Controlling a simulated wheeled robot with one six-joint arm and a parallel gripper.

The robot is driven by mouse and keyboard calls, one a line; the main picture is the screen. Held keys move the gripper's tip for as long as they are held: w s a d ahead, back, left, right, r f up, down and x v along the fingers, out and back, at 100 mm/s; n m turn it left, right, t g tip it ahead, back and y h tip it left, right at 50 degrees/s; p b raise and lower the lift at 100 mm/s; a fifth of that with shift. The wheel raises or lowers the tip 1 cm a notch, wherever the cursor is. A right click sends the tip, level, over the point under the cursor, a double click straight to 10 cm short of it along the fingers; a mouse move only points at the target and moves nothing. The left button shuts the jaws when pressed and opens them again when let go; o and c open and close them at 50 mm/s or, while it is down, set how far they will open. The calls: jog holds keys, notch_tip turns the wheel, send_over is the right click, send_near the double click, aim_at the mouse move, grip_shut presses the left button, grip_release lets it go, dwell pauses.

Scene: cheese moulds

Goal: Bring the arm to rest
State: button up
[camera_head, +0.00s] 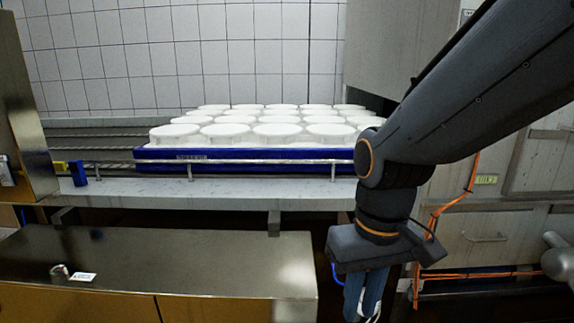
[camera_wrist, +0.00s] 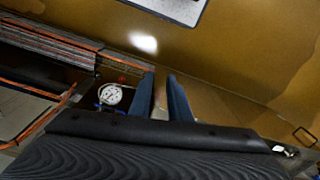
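My gripper (camera_head: 365,303) hangs down at the right of the middle in the head view, in front of the conveyor and just right of the metal cabinet's end. Its two blue-grey fingers also show in the wrist view (camera_wrist: 162,80), with a narrow gap between them and nothing held. They are apart from the moulds. My dark arm reaches in from the upper right. The white round cheese moulds (camera_head: 277,132) stand in rows on a blue tray (camera_head: 240,167), behind and left of my gripper.
A shiny metal cabinet (camera_head: 150,265) fills the lower left. A rail (camera_head: 260,161) runs along the front of the conveyor. Orange cables (camera_head: 440,210) hang at the right near grey cabinets. A round gauge (camera_wrist: 111,94) lies beyond the fingers in the wrist view.

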jog(key=s+d+r+m+p, duration=0.2)
jog(key=d+r+p, duration=0.5)
jog(key=p, duration=0.9)
jog(key=shift+s+d+r+p, duration=0.2)
jog(key=shift+s+r+p, duration=0.2)
jog(key=shift+r, duration=0.55)
jog(key=shift+m, duration=0.3)
